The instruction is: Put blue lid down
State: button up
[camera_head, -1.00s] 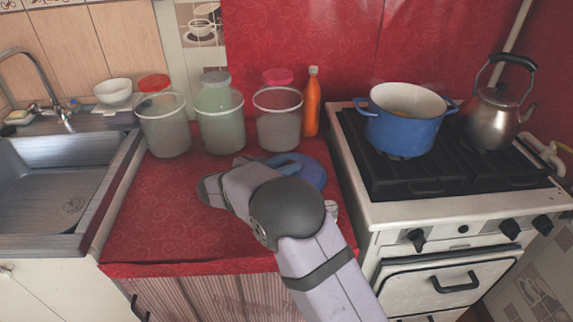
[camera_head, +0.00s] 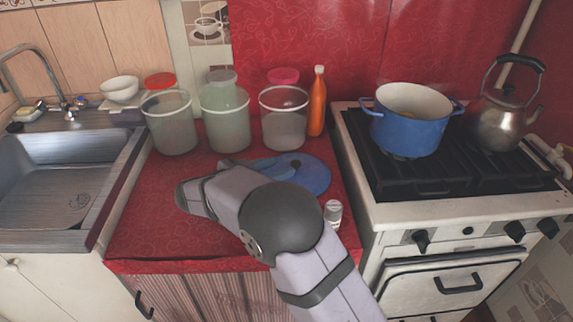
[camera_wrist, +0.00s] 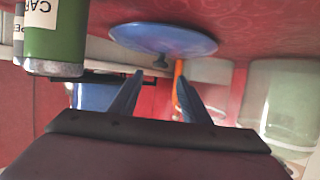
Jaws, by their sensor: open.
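The blue lid (camera_head: 306,174) lies flat on the red counter (camera_head: 150,215), in front of the glass jars, partly hidden by my arm. In the wrist view the picture is upside down, and the lid (camera_wrist: 165,40) shows at the top with its dark knob pointing away from the counter. My gripper (camera_wrist: 160,72) is open, with empty space between its fingers, apart from the knob. In the head view my own arm hides the fingers. The blue pot (camera_head: 408,122) stands uncovered on the stove.
Three large glass jars (camera_head: 226,120) and an orange bottle (camera_head: 317,105) stand along the back. A small jar (camera_head: 333,213) is near the counter's right edge; labelled green containers (camera_wrist: 55,35) show in the wrist view. A kettle (camera_head: 503,120) stands on the stove. The counter's front left is clear.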

jog(key=shift+v, duration=2.8)
jog(key=shift+f, duration=0.1)
